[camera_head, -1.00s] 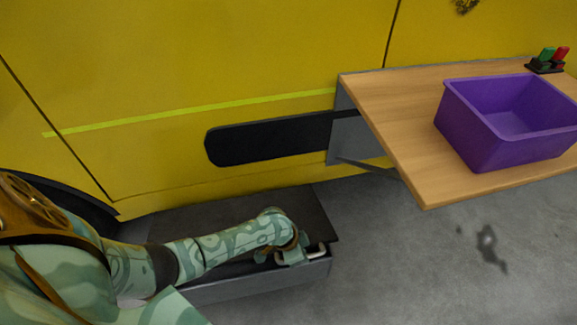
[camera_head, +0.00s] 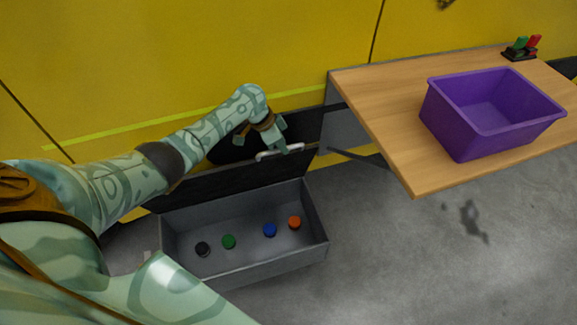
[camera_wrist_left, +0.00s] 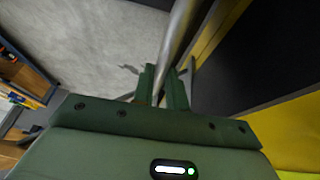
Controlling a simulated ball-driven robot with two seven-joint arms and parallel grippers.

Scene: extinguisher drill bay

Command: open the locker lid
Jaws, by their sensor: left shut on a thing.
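The grey locker (camera_head: 262,268) stands on the floor against the yellow wall, with its dark lid (camera_head: 235,185) swung up and leaning back, so the inside shows. A black, a green, a blue and an orange disc lie on its floor. My left gripper (camera_head: 281,146) is shut on the lid's metal handle (camera_head: 268,155) at the lid's raised edge. In the left wrist view the handle bar (camera_wrist_left: 180,40) runs between the fingers. My right gripper is in neither view.
A wooden shelf (camera_head: 400,150) juts from the wall at the right. It carries a purple bin (camera_head: 475,135) and a small black holder (camera_head: 519,55) with green and red pieces. The concrete floor in front is clear.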

